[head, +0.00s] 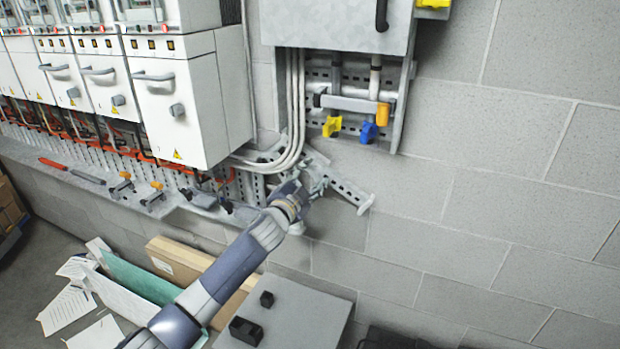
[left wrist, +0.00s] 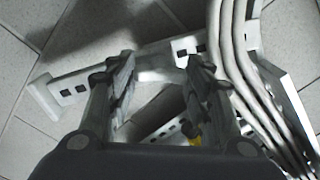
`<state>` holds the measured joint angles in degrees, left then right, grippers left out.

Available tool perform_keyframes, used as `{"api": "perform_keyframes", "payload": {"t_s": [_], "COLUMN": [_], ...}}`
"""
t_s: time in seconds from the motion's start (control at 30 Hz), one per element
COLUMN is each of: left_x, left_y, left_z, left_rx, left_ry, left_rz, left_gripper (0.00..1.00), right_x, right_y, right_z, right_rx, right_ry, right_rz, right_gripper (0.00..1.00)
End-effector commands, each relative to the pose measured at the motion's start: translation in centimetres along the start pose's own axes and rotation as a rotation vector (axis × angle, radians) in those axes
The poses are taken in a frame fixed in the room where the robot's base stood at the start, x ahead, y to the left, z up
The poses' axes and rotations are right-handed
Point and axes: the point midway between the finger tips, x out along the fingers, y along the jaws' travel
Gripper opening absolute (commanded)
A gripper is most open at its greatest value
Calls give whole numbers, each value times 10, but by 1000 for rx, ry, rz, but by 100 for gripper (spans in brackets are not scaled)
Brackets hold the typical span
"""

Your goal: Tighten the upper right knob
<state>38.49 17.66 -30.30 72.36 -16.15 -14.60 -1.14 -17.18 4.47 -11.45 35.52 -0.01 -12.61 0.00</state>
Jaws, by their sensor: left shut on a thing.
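My left gripper (head: 308,184) reaches the wall below the grey cabinet. It is at a grey slotted bracket (head: 348,190) and is shut on it, though the contact is partly hidden. In the left wrist view the two fingers (left wrist: 160,70) stand apart, with the pale slotted bracket (left wrist: 75,88) crossing between and behind their tips. Higher up, a yellow knob (head: 332,126), a blue knob (head: 368,132) and an orange knob (head: 383,114) sit under the cabinet, apart from the gripper. Another yellow part (head: 433,3) shows at the top edge. My right gripper is not in view.
Grey cables (head: 296,100) run down beside the gripper and bend left. White switch cabinets (head: 175,100) stand at the left above a ledge with clamps (head: 152,192) and a red-handled tool (head: 53,163). A cardboard box (head: 180,262) and a grey box (head: 290,315) lie below. The right wall is clear.

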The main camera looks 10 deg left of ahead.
Motion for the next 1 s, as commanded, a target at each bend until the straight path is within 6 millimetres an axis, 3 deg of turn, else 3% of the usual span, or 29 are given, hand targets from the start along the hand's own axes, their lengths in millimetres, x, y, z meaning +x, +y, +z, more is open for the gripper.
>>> {"api": "perform_keyframes", "payload": {"t_s": [0.63,0.67,0.73,1.0], "left_x": [0,0,0,0], "left_y": [0,0,0,0], "left_z": [0,0,0,0], "left_rx": [52,51,51,48], "left_ry": [-1,-1,-1,0], "left_rz": [0,0,0,0], "left_gripper": [23,53,67,67], "right_x": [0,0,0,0], "right_y": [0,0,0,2], "right_z": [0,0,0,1], "right_rx": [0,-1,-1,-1], "right_ry": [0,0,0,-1], "right_rz": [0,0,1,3], "right_gripper": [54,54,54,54]}}
